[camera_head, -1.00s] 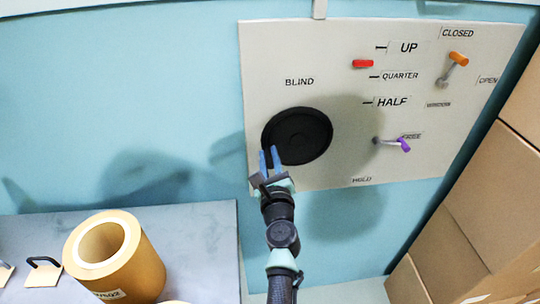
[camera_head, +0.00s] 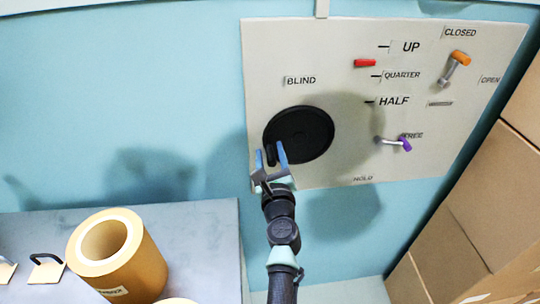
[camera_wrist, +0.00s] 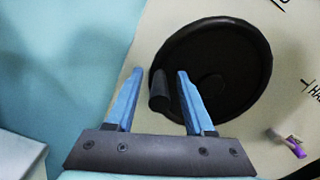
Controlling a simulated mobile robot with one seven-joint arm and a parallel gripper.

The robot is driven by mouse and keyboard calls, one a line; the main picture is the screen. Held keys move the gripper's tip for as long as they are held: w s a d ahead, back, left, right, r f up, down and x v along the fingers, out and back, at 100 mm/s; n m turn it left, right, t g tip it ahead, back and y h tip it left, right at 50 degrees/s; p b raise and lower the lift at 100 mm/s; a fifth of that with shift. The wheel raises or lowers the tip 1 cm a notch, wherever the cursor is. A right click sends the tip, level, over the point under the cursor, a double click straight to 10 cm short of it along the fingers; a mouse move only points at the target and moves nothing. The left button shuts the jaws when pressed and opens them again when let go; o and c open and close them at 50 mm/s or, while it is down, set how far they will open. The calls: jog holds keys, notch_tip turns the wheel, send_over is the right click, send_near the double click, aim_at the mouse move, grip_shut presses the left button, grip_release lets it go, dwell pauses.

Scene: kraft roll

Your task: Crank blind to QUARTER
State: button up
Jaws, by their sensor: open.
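The black round blind crank wheel (camera_head: 299,135) is on the pale wall panel under the BLIND label. Its dark handle knob (camera_wrist: 158,92) stands out from the wheel's lower left edge. My gripper (camera_head: 270,155) is open at that edge, with blue fingers either side of the knob. In the wrist view the knob shows between the fingers, with gaps visible on both sides. The red blind marker (camera_head: 365,63) sits between the UP tick and the QUARTER tick (camera_head: 376,76), a little nearer QUARTER. The HALF label (camera_head: 393,101) is lower.
An orange-tipped lever (camera_head: 455,67) is between CLOSED and OPEN. A purple-tipped lever (camera_head: 396,143) points right near FREE. A kraft roll (camera_head: 118,256) stands on the grey table at lower left. Cardboard boxes (camera_head: 474,199) stack at the right.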

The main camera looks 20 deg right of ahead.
jog(key=p+v, duration=0.4)
jog(key=v, duration=0.9)
